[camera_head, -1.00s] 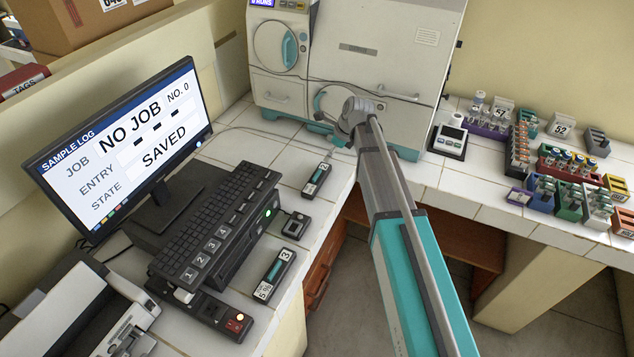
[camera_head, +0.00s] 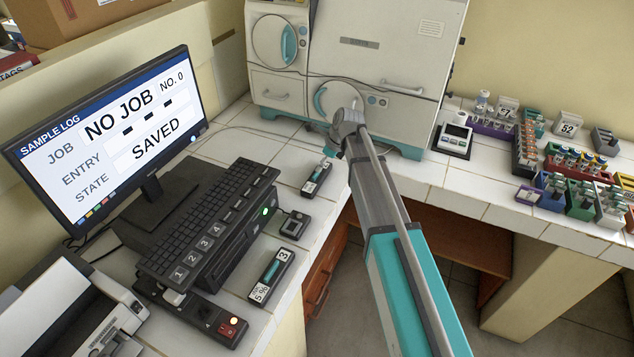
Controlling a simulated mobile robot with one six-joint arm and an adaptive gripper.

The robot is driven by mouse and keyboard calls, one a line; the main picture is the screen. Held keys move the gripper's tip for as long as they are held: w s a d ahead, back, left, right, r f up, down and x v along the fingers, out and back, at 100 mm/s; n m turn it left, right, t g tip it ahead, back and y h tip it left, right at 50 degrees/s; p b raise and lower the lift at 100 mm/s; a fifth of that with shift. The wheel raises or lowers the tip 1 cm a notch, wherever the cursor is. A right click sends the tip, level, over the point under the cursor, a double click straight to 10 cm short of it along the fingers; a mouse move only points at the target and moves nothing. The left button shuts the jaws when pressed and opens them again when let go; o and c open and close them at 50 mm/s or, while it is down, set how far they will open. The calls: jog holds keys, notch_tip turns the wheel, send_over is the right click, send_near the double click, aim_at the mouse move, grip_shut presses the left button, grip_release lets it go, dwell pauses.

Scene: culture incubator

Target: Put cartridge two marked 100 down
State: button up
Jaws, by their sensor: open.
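A dark cartridge (camera_head: 317,179) with white end labels lies on the white tiled counter in front of the incubator. Its markings are too small to read for certain. My gripper (camera_head: 331,151) is open, just beyond the far end of this cartridge. Its fingers are small and partly hidden by my wrist, so I cannot tell whether they touch it. A second dark cartridge (camera_head: 271,277) with a teal strip, marked 3 and 5 %, lies nearer, right of the keyboard.
The white incubator (camera_head: 385,60) stands behind my gripper. A monitor (camera_head: 105,135) reads NO JOB and SAVED. The keyboard (camera_head: 210,225) and a small black device (camera_head: 294,224) stand left. A timer (camera_head: 454,138) and several vial racks (camera_head: 585,190) stand right. The counter's front edge borders open floor.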

jog(key=shift+f, duration=0.1)
dwell(0.3)
jog(key=shift+b+x, duration=2.4)
jog(key=shift+x, duration=0.15)
jog(key=shift+s+a, duration=0.1)
jog(key=c, duration=1)
notch_tip(320, 180, up, 3)
jog(key=p, duration=0.3)
jog(key=s+d+r+p, duration=0.1)
jog(key=s+r+p, duration=0.2)
jog(key=s, duration=0.1)
jog(key=s+d+r+p, duration=0.1)
jog(key=s+r+p, duration=0.2)
jog(key=s, duration=0.2)
jog(key=s+d+r+p, duration=0.2)
jog(key=s+r+p, duration=0.2)
jog(key=shift+s, duration=0.2)
